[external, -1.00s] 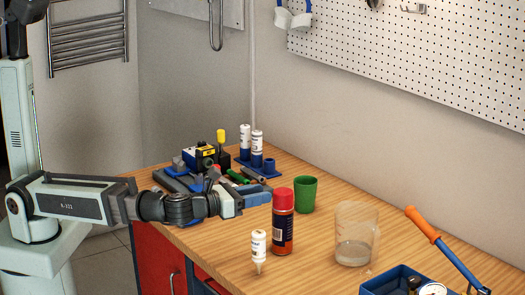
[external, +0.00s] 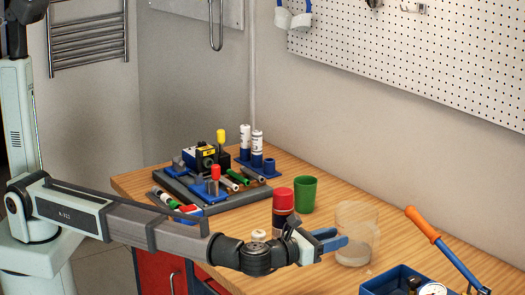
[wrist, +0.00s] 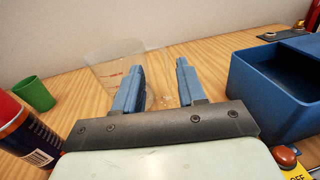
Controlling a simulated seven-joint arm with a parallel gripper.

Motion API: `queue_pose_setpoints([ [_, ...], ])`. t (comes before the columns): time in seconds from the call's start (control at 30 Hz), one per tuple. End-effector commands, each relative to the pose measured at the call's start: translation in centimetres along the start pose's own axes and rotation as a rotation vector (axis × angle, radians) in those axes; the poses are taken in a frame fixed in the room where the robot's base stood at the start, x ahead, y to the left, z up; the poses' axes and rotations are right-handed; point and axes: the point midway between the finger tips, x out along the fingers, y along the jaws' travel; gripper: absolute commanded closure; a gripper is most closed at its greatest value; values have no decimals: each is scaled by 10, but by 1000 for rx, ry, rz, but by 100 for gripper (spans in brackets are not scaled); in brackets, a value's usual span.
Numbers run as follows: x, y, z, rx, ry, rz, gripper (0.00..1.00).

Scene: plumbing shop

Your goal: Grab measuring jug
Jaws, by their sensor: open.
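The measuring jug (external: 357,222) is clear and stands upright on the wooden bench in the external view. It also shows in the wrist view (wrist: 112,62), just beyond and to the left of the fingers. My gripper (external: 333,240) is open, with its blue fingers pointing at the jug from the left. The left finger overlaps the jug's right part in that view. I cannot tell whether it touches.
A red-capped can (external: 283,204) and a green cup (external: 304,194) stand left of the jug. A blue bin (wrist: 270,85) is to the right. An orange-handled tool (external: 440,245) lies behind the bin. A white bottle cap (external: 258,235) shows behind my wrist.

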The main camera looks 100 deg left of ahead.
Motion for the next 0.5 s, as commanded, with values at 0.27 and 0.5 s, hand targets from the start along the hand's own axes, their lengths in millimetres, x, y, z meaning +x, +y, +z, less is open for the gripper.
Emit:
queue_pose_setpoints([
  [0.27, 0, 0, -61, 2, 0, 0, 60],
  [0.5, 3, 0, -79, 0, -1, 0, 60],
])
